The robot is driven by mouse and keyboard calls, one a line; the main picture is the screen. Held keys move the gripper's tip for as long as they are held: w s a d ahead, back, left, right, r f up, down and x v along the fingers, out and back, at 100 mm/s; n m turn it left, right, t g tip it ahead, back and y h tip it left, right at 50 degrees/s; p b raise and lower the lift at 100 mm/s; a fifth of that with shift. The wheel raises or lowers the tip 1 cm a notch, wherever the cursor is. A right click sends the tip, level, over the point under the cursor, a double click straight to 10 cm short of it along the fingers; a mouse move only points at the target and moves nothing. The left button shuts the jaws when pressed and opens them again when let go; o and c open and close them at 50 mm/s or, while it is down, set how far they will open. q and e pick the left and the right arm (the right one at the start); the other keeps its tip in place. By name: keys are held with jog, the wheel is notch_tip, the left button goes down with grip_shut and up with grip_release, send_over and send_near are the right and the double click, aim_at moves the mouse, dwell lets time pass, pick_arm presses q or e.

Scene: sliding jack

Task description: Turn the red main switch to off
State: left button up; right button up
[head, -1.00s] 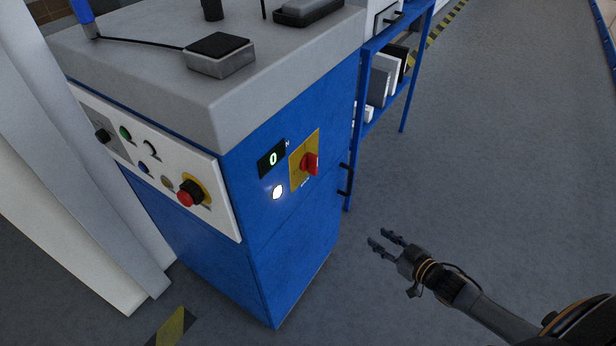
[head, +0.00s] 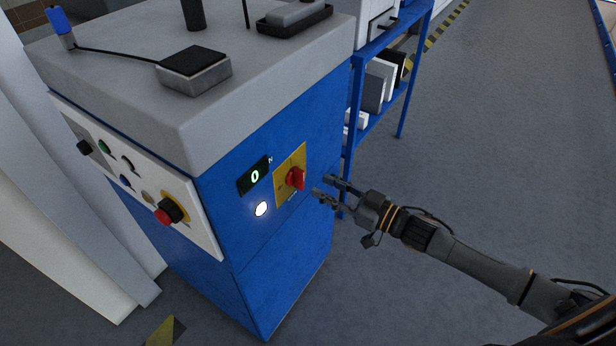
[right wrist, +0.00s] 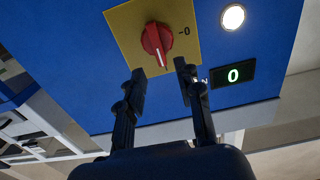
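The red main switch (head: 295,178) is a rotary knob on a yellow plate (head: 283,192), on the side of the blue cabinet (head: 280,240). It also shows in the right wrist view (right wrist: 154,40), with a white line running along the knob and a "0" mark beside the plate's edge. My right gripper (head: 324,186) is open and empty, just right of the knob in the head view. In the right wrist view its two fingers (right wrist: 160,82) point toward the switch, apart from it. My left gripper is not in view.
A lit white lamp (head: 261,208) and a display reading 0 (head: 254,176) sit beside the plate. A red push button (head: 166,213) is on the white control panel. A blue shelf rack (head: 375,95) stands behind. Floor to the right is clear.

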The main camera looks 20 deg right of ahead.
aim_at(303, 177)
jog(key=x, duration=0.5)
jog(key=shift+w+a, duration=0.25)
jog(key=shift+w, duration=0.05)
jog(key=shift+c, duration=0.2)
grip_shut()
